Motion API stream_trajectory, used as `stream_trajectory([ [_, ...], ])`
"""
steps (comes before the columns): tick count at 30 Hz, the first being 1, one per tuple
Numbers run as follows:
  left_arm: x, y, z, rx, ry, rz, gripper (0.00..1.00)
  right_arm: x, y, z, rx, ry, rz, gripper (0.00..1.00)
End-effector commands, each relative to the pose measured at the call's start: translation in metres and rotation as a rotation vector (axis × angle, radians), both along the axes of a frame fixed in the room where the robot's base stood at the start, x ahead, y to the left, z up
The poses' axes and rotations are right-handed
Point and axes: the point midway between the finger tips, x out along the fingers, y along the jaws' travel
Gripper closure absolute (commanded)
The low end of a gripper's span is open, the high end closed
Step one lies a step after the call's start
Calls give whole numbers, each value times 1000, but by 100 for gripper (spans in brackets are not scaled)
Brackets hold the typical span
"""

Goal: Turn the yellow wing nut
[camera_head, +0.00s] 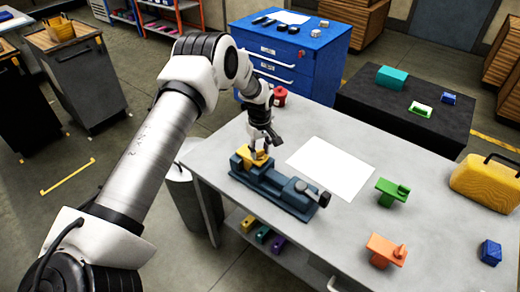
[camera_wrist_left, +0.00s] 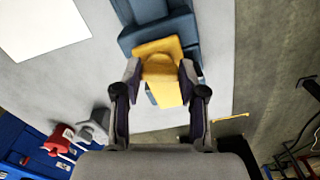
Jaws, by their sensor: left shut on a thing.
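The yellow wing nut (camera_wrist_left: 160,68) sits on a yellow block (camera_head: 248,160), which is held in the jaws of a blue-grey vise (camera_head: 278,190) at the table's left side. My left gripper (camera_head: 259,150) comes down from above and is shut on the wing nut. In the left wrist view its two fingers (camera_wrist_left: 161,80) stand on either side of the nut. In the head view the fingers hide most of the nut. My right gripper is in neither view.
A green block (camera_head: 391,192), an orange block (camera_head: 386,250), a blue block (camera_head: 490,252) and a yellow case (camera_head: 488,184) stand to the right on the grey table. White paper (camera_head: 330,168) lies behind the vise. A red can (camera_head: 279,96) stands near the back edge.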

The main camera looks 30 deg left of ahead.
Motion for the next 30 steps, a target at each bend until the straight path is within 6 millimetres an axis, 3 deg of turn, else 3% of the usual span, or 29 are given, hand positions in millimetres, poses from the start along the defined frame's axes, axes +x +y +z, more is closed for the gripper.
stream_trajectory([
  [15,-2,1,-3,0,4,332,94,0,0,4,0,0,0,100],
  [30,-3,1,-4,0,6,379,94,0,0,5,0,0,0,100],
])
